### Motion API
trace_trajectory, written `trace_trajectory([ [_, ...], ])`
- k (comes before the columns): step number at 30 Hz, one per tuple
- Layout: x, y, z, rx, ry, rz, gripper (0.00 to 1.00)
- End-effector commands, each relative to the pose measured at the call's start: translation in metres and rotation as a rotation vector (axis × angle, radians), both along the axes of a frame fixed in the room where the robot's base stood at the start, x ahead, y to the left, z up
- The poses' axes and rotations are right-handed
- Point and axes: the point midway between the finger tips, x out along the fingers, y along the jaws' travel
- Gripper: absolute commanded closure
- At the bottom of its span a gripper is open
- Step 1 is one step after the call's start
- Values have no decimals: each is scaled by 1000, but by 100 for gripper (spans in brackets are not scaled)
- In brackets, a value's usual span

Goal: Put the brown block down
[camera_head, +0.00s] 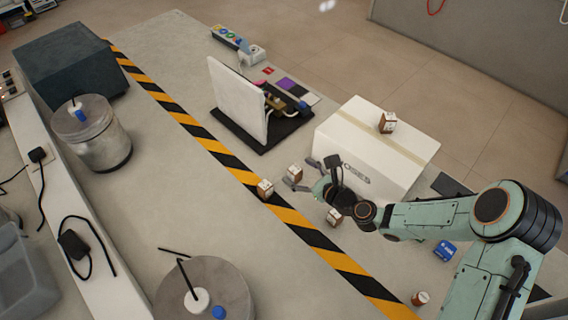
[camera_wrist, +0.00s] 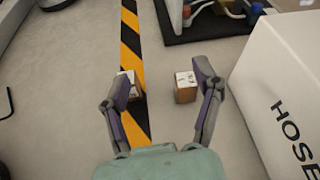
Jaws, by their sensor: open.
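Several small brown blocks with white tops are in view. One brown block (camera_head: 295,172) stands on the table between my gripper's spread fingers, and it shows in the wrist view (camera_wrist: 185,93) nearer the right finger. A second block (camera_head: 265,188) sits on the striped tape; in the wrist view (camera_wrist: 133,84) the left finger partly covers it. A third block (camera_head: 333,216) is beside my wrist in the head view. A fourth block (camera_head: 387,122) rests on the white box. My gripper (camera_head: 303,174) is open, and its fingers (camera_wrist: 163,77) hold nothing.
The white box (camera_head: 345,145) stands close to the right of my gripper. A black base with an upright white panel (camera_head: 235,100) is beyond. Yellow-black tape (camera_head: 210,143) crosses the table (camera_head: 175,200). A blue item (camera_head: 445,250) and a small can (camera_head: 420,298) lie near my arm.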

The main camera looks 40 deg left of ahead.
Motion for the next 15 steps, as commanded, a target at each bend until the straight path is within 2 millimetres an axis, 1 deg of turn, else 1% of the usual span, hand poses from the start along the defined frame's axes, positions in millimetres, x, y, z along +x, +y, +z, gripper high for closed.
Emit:
trace_trajectory([
  [1,-16,4,-20,-3,62,14,35],
  [3,-33,7,-39,-10,120,30,35],
  [6,-47,9,-54,-19,163,42,35],
  [8,-50,13,-58,-22,170,47,35],
  [15,-51,48,-72,-25,166,53,35],
])
